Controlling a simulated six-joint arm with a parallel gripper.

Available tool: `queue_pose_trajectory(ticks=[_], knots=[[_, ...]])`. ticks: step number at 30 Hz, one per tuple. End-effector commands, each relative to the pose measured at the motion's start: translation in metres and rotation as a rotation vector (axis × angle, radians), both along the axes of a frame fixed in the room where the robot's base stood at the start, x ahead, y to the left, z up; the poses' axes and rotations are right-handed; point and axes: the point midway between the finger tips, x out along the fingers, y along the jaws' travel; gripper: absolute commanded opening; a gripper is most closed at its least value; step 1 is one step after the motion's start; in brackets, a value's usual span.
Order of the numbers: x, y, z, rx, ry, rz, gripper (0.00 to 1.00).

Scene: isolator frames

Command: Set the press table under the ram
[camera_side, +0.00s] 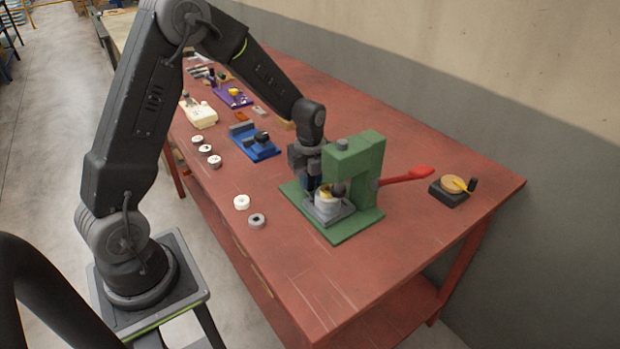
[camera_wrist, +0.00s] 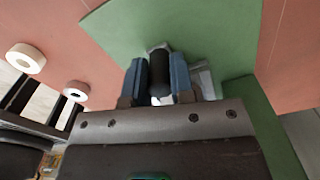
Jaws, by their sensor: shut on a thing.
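The green press (camera_side: 362,165) stands on a green base plate near the table's right part; its base also fills the upper wrist view (camera_wrist: 125,30). The grey press table (camera_side: 346,214) sits low on the base, under the overhanging head. A pale cylinder with a yellow top (camera_side: 326,200) stands on it. My gripper (camera_side: 310,183) is down at the press, left of the column. In the wrist view its blue fingers (camera_wrist: 160,80) are shut on an upright black knob (camera_wrist: 160,62). Part of a grey piece (camera_wrist: 205,82) shows behind the right finger. The ram's lower end is hidden.
A red lever (camera_side: 408,175) sticks out to the right of the press. Two pale rings (camera_side: 242,202) (camera_side: 257,221) lie left of it. A blue fixture (camera_side: 255,142) and a black block with a round tan top (camera_side: 453,187) stand farther off. The front right tabletop is clear.

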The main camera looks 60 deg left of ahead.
Motion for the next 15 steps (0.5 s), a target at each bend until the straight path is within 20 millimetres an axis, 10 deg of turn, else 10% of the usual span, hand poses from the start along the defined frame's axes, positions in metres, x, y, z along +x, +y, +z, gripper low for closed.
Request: queue_pose_trajectory(ticks=[15], knots=[[0.0, -0.035, 0.0, 0.0, -0.001, -0.004, 0.0]])
